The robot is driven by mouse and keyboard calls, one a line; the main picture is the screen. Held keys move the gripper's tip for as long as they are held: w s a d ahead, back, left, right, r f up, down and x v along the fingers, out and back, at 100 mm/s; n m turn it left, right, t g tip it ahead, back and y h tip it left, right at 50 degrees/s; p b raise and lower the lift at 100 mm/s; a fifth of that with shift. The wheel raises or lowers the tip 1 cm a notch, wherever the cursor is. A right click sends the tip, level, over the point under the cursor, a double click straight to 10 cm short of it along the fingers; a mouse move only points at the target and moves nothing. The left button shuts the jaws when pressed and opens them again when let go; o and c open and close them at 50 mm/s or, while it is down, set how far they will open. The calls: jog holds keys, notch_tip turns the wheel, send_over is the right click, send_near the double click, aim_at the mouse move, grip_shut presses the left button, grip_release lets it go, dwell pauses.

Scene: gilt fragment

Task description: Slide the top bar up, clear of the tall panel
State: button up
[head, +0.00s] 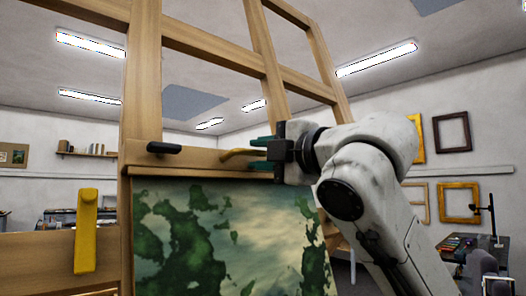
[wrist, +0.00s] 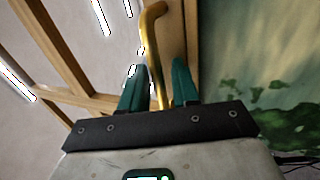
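The top bar (head: 200,158) is a wooden crosspiece on the easel, lying along the upper edge of the tall panel (head: 235,225), which is painted in greens. A bent brass handle (head: 238,154) sticks out from the bar; it also shows in the wrist view (wrist: 153,50). A black knob (head: 165,148) sits on the bar's left end. My gripper (head: 258,155) has its teal fingers on either side of the handle, with small gaps showing; it is open. In the wrist view the handle runs between the fingers (wrist: 158,85). The handle's near end is partly hidden.
The easel's wooden uprights (head: 143,70) and a higher crosspiece (head: 210,45) rise above the bar. A yellow lever (head: 87,230) stands on a wooden beam at lower left. Frames (head: 451,132) hang on the right wall, above a cluttered table (head: 480,245).

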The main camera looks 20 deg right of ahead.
jog(key=shift+c, duration=0.4)
grip_shut()
